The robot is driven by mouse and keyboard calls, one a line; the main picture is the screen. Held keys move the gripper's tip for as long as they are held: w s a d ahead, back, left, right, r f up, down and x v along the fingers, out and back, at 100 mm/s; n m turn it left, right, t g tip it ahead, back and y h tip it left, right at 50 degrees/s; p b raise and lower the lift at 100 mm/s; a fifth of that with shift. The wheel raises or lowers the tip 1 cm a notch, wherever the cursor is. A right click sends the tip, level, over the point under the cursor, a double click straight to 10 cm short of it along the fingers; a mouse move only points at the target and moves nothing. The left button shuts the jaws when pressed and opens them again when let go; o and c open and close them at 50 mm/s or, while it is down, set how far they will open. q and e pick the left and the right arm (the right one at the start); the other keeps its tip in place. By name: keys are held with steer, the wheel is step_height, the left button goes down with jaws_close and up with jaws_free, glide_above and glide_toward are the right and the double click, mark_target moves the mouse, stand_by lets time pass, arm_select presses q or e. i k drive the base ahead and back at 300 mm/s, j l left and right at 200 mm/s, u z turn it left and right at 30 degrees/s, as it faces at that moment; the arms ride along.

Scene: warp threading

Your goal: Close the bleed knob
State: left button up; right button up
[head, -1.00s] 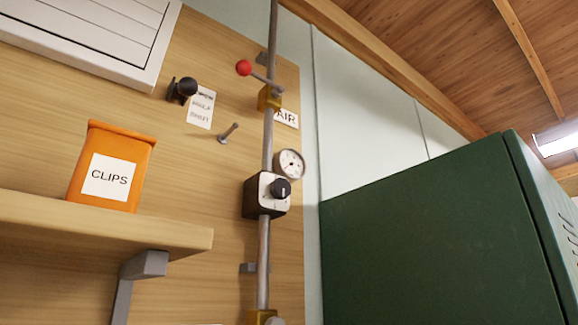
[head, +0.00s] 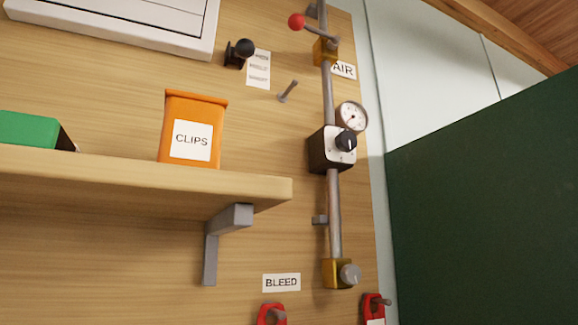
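The bleed knob (head: 350,274) is a grey round knob on a brass block (head: 335,273) at the lower end of the vertical grey pipe. A white BLEED label (head: 281,282) is on the wooden panel to its left. I cannot tell from its look whether the knob is open or closed. Neither of my grippers is in view.
A shelf (head: 150,180) with an orange CLIPS box (head: 192,128) juts out at left. Above the knob are a black-knobbed regulator (head: 322,151), a gauge (head: 351,116) and a red-balled lever (head: 297,21). Red tags (head: 268,313) hang below. A green cabinet (head: 485,200) stands right.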

mark_target(350, 273)
steer(key=k+j+u, duration=0.2)
steer(key=k+j, duration=0.15)
steer(key=i+l+u, duration=0.2)
steer(key=l, duration=0.15)
steer(key=l+u, duration=0.2)
steer(key=l, duration=0.15)
steer(key=i+l+u, duration=0.25)
steer(key=l, duration=0.15)
steer(key=k+j, duration=0.05)
steer(key=k, duration=0.05)
